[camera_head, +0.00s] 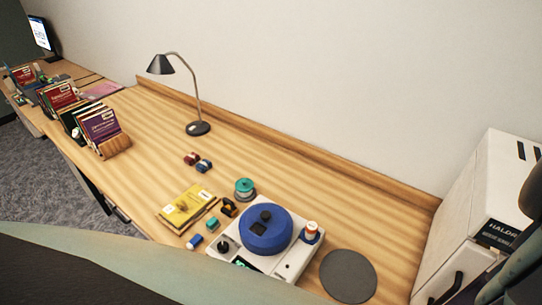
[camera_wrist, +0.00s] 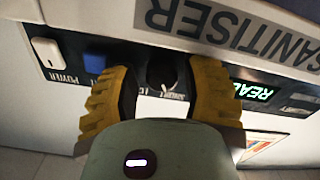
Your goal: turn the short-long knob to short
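In the wrist view, a dark round knob (camera_wrist: 162,74) sits on the dark control strip of a white machine marked SANITISER (camera_wrist: 215,28). Small lettering below the knob seems to include SHORT, partly covered by my gripper. A pale mark shows at the knob's lower edge; I cannot tell its exact setting. My gripper (camera_wrist: 163,82) has its two yellow ribbed fingers apart, one on each side of the knob. Gaps show between the fingers and the knob. The head view shows neither the knob nor my gripper clearly.
A white switch (camera_wrist: 46,51) and a blue button (camera_wrist: 97,61) lie left of the knob. A lit display (camera_wrist: 252,91) is close to the right finger. In the head view, a white cabinet (camera_head: 454,220) stands right of the wooden desk (camera_head: 300,185).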

